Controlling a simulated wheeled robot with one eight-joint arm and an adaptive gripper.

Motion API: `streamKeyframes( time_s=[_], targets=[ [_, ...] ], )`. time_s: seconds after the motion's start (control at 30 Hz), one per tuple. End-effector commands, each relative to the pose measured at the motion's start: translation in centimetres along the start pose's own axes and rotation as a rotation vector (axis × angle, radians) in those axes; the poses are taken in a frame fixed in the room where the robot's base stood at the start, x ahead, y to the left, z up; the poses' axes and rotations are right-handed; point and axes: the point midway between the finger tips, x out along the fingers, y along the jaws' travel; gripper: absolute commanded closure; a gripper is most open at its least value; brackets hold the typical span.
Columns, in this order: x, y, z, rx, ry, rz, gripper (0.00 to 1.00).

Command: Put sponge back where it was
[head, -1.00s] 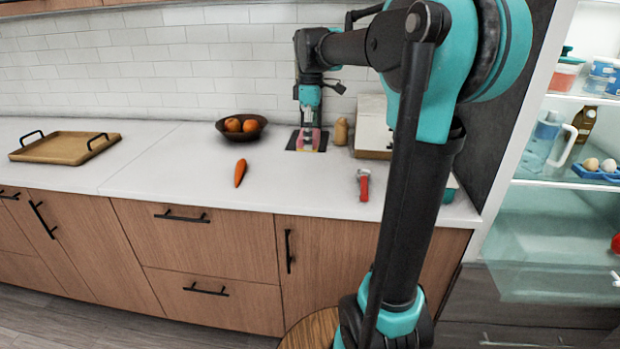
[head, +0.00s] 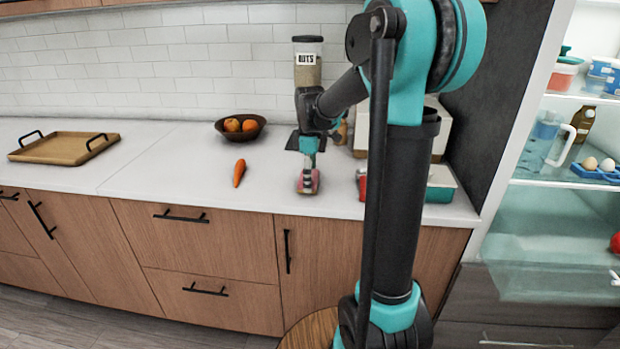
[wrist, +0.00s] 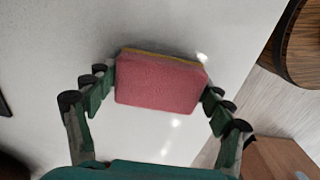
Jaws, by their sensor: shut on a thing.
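The sponge (wrist: 158,82) is pink with a thin yellow layer along its far edge in the wrist view. My gripper (wrist: 160,88) is shut on it, with one finger at each end. In the head view the sponge (head: 308,183) is low over the front part of the white counter, right of the carrot. My gripper (head: 308,170) points down onto it. I cannot tell whether the sponge touches the counter.
A carrot (head: 239,173) and a fruit bowl (head: 241,127) are to the left. A wooden tray (head: 64,148) is far left.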

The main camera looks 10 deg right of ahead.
Motion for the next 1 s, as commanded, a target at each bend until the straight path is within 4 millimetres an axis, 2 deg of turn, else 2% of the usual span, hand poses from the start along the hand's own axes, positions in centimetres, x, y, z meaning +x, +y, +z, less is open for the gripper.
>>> streamKeyframes(
  time_s=[0.27,0.3,0.43,0.83,1.0],
  targets=[
    [0.2,0.0,0.0,0.000,0.000,0.000,0.51],
    [0.2,0.0,0.0,0.000,0.000,0.000,0.17],
    [0.2,0.0,0.0,0.000,0.000,0.000,0.01],
    [-0.1,0.0,0.0,0.000,0.000,0.000,0.00],
    [-1.9,0.0,0.0,0.000,0.000,0.000,0.00]
  ],
)
